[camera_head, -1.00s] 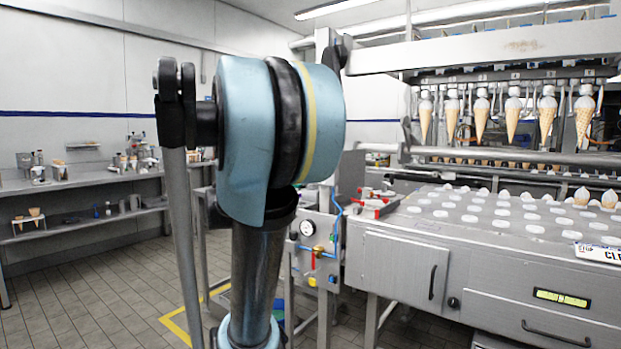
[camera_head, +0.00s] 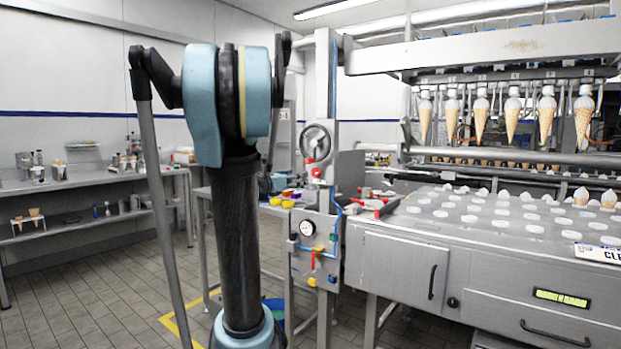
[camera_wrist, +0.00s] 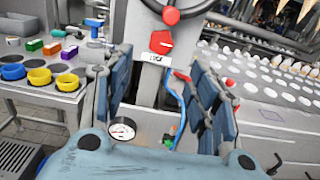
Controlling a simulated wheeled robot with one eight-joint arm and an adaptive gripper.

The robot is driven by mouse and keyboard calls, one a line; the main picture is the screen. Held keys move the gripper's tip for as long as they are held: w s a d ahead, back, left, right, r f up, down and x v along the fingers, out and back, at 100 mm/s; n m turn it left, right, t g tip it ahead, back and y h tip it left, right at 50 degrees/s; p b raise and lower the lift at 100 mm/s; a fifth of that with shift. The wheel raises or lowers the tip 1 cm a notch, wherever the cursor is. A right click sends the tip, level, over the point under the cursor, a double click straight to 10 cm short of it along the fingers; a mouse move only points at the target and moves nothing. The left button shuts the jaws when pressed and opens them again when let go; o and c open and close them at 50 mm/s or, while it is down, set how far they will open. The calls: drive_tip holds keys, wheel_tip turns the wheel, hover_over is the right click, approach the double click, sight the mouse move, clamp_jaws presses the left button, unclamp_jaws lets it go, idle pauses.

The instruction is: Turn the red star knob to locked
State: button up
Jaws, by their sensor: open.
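The red star knob (camera_wrist: 160,42) is on the grey post in the wrist view, just below a handwheel (camera_wrist: 190,12) with a red hub. A small white label with dark lettering sits under the knob. The knob also shows small in the head view (camera_head: 316,172). My gripper (camera_wrist: 162,82) is open and empty, with one finger pad on each side of the post in the picture. The knob lies beyond the fingertips, up from the gap's middle, with no contact visible. In the head view my gripper is mostly hidden behind my arm.
A pressure gauge (camera_wrist: 122,129) and a blue hose (camera_wrist: 180,105) are on the panel below the knob. A table with yellow cups (camera_wrist: 39,77) and coloured blocks stands left. The filling machine's tray (camera_head: 450,222) is right. Tiled floor (camera_head: 100,300) is clear at left.

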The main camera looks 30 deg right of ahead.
sight(315, 174)
drive_tip(key=x, duration=1.1)
drive_tip(key=c, duration=1.1)
